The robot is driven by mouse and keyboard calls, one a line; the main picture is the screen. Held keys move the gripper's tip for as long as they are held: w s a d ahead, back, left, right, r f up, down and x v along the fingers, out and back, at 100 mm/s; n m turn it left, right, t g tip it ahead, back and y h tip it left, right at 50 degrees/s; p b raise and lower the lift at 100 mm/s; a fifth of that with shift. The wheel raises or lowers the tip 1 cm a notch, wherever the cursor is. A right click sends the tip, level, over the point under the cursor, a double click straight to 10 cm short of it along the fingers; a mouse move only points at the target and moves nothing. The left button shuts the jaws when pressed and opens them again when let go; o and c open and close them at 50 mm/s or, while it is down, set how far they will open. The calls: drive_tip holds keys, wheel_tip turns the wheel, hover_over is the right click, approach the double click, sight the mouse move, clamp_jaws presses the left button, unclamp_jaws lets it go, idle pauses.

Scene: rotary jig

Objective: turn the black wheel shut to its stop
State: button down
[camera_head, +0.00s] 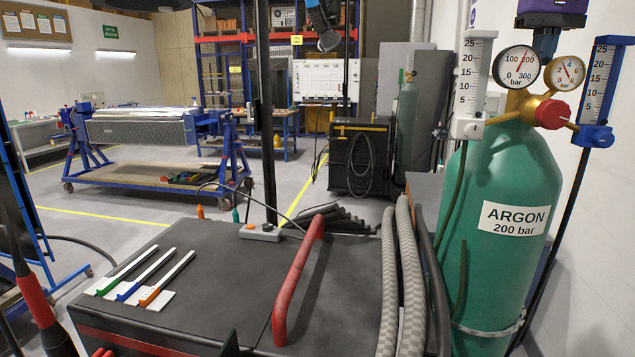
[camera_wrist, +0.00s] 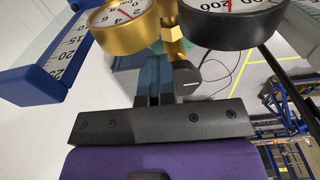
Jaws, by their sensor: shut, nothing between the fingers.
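My gripper, with a purple body and dark fingers, points down behind the gauges at the top right of the head view (camera_head: 545,48). In the wrist view its fingers (camera_wrist: 154,75) are together, with nothing seen between them. A small round black part with a white line, apparently the black wheel (camera_wrist: 187,76), shows just right of the fingers and is partly hidden by them. I cannot tell whether they touch. I cannot make the wheel out in the head view. The green argon cylinder (camera_head: 507,260) stands upright below, with a brass regulator carrying a red knob (camera_head: 551,113).
Two round gauges, one black-rimmed (camera_head: 516,67) and one brass (camera_head: 564,74), sit close to my fingers. A white flowmeter (camera_head: 472,85) and a blue flowmeter (camera_head: 603,85) flank them. Grey hoses (camera_head: 405,270) and a dark cabinet with a red handle (camera_head: 298,277) are left of the cylinder.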

drive_tip(key=shift+w+a+f+g, duration=0.1)
drive_tip(key=shift+a+f, duration=0.15)
drive_tip(key=shift+a, duration=0.2)
drive_tip(key=shift+s+a+f+g, duration=0.1)
drive_tip(key=shift+a+f, duration=0.1)
drive_tip(key=shift+a, duration=0.2)
drive_tip(key=shift+w+a+f+g, duration=0.1)
drive_tip(key=shift+a+f, duration=0.15)
drive_tip(key=shift+a, duration=0.2)
drive_tip(key=shift+w+a, duration=0.15)
drive_tip(key=shift+a, duration=0.25)
drive_tip(key=shift+w+a, duration=0.1)
wheel_tip(320, 180, up, 6)
drive_tip(key=shift+s+r, duration=0.15)
drive_tip(key=shift+s, duration=0.05)
idle(0.4)
